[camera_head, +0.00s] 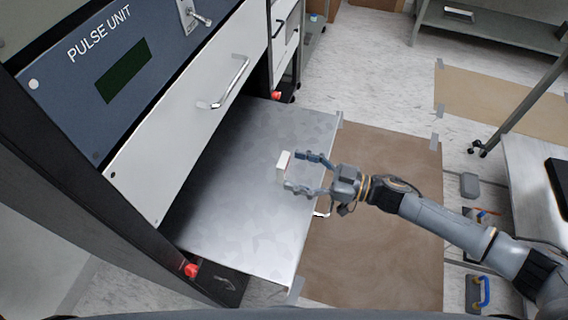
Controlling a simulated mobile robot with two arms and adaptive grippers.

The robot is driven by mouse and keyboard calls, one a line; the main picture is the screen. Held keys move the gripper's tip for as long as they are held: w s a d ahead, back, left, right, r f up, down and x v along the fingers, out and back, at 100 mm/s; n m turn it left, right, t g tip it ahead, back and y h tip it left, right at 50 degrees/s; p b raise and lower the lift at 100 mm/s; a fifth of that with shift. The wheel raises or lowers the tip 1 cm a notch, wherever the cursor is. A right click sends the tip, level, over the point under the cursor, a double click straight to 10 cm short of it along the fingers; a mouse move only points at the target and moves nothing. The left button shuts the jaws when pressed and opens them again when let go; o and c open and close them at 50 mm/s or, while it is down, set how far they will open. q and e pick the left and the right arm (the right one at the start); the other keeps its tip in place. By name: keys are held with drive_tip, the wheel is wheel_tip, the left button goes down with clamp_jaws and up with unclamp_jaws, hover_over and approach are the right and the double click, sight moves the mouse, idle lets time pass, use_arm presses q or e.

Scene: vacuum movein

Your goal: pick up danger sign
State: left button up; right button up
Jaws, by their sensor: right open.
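A small pale block-like object (283,166), which looks like the danger sign, stands near the right edge of the pulled-out metal shelf (240,215). Its face is turned away, so I cannot read it. My right gripper (299,172) comes in from the right, over the shelf's edge. Its two fingers are spread, with the tips close to the sign, one toward its upper end and one toward its lower end. I cannot tell whether they touch it. My left gripper is not in view.
The rack with the blue-grey pulse unit panel (110,70) and a white handled drawer front (195,105) rises at the left. Red knobs (190,270) sit by the shelf. Brown floor sheets (375,240) lie at the right. A white table (530,185) stands far right.

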drive_tip(key=shift+x, duration=1.15)
drive_tip(key=shift+d, duration=0.1)
drive_tip(key=c, duration=1)
drive_tip(key=shift+c, duration=0.2)
drive_tip(key=shift+r+p, duration=0.2)
drive_tip(key=shift+p, duration=0.1)
